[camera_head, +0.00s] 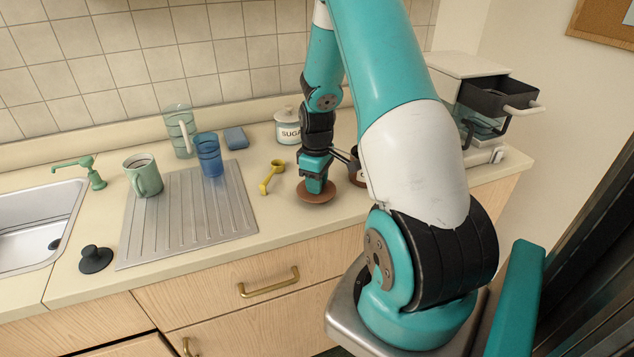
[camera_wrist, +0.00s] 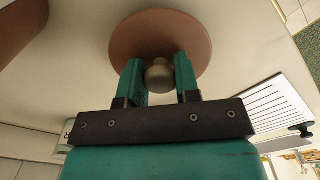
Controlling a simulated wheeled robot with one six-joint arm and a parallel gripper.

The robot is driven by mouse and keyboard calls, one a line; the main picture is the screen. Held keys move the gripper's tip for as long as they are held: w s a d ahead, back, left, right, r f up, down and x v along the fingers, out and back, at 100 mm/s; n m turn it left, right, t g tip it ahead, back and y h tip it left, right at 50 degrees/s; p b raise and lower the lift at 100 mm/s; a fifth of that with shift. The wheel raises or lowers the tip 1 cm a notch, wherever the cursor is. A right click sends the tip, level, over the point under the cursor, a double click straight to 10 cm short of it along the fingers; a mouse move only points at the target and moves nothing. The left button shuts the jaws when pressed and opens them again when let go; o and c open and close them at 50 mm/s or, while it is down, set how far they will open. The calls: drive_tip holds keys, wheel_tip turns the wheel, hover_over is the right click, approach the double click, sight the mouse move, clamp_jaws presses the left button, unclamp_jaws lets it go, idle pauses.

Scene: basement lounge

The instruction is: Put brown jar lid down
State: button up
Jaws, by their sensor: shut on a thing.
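The brown jar lid (camera_head: 314,196) is a flat round disc at the countertop, right of the yellow measuring scoop. In the wrist view the lid (camera_wrist: 160,28) shows a pale knob (camera_wrist: 159,76) between the two teal fingers. My gripper (camera_head: 315,184) is above the lid, pointing down, and it also shows in the wrist view (camera_wrist: 160,80). It is shut on the lid by its knob. The lid looks level and very close to the counter; I cannot tell whether it touches.
A brown jar (camera_head: 357,168) stands just right of my gripper, partly hidden by my arm. Bare counter (camera_head: 285,222) lies between the drainboard and the lid.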

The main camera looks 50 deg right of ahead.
drive_tip(key=shift+f, duration=0.5)
drive_tip(key=shift+f, duration=0.1)
drive_tip(key=o, duration=0.9)
wheel_tip(320, 180, up, 12)
drive_tip(key=b, duration=0.2)
drive_tip(key=w+a+r, duration=0.2)
drive_tip(key=a+r, duration=0.1)
drive_tip(key=a, duration=0.6)
drive_tip(key=s+a+r+n+t+y, duration=0.1)
drive_tip(key=a+r, duration=0.1)
drive_tip(key=a, duration=0.5)
drive_tip(key=s+a+r+n+y, duration=0.1)
drive_tip(key=s+a+r, duration=0.1)
drive_tip(key=a, duration=0.5)
drive_tip(key=s+a+r, duration=0.1)
drive_tip(key=s+a, duration=0.3)
drive_tip(key=a, duration=0.1)
drive_tip(key=s+a+r+n+y, duration=0.1)
drive_tip(key=s+a, duration=0.4)
drive_tip(key=s+a+r+n+g+y, duration=0.1)
drive_tip(key=s+a, duration=0.4)
drive_tip(key=shift+s+a, duration=0.1)
drive_tip(key=shift+a, duration=0.1)
